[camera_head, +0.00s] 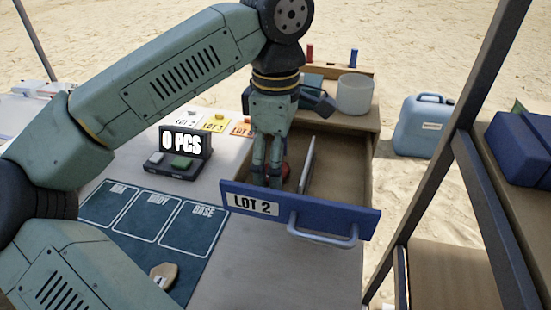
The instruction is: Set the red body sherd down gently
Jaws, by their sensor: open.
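My gripper (268,180) points down into the open drawer (340,180) labelled LOT 2. A small part of a red piece (285,170), which looks like the red body sherd, shows just right of the fingers, low in the drawer. The fingers hide most of it, and I cannot tell whether they touch it. The jaws are open. A thin grey upright plate (307,165) stands in the drawer to the right of the red piece.
A blue mat (150,228) with outlined fields lies left of the drawer, with a tan sherd (163,276) near its front edge. A counter (186,142) reads 0 PCS. A white pot (354,95) stands behind the drawer. A shelf post (450,150) rises at right.

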